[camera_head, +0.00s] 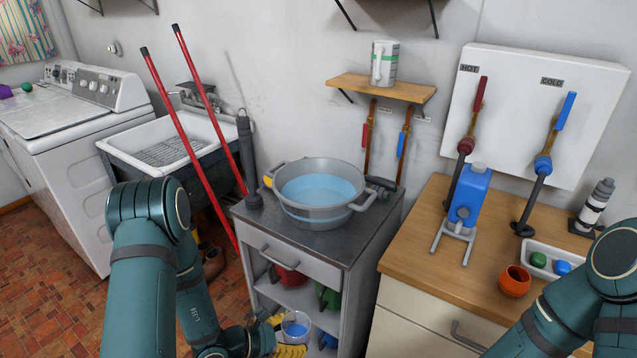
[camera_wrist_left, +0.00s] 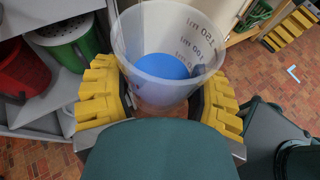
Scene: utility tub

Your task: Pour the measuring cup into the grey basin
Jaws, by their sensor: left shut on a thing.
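The measuring cup (camera_head: 297,318) is clear, marked in ml, and has blue liquid low inside. It looks upright, low in front of the cabinet's open shelves. It also shows in the left wrist view (camera_wrist_left: 165,35). My left gripper (camera_head: 283,335) is shut on it, its yellow fingers on either side of the cup. The grey basin (camera_head: 318,216) sits on the cabinet top, above and behind the cup, with light blue water in it. A yellow ridged finger of my right gripper (camera_wrist_left: 292,28) shows at the upper right of the left wrist view; its opening is hidden.
The cabinet (camera_head: 290,268) holds a red pot (camera_head: 291,280) and a green container on its shelves. Two red handles (camera_head: 170,110) stand upright left of the basin. A wooden counter (camera_head: 420,240) with a blue bottle (camera_head: 470,195) and orange cup (camera_head: 515,281) is at right.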

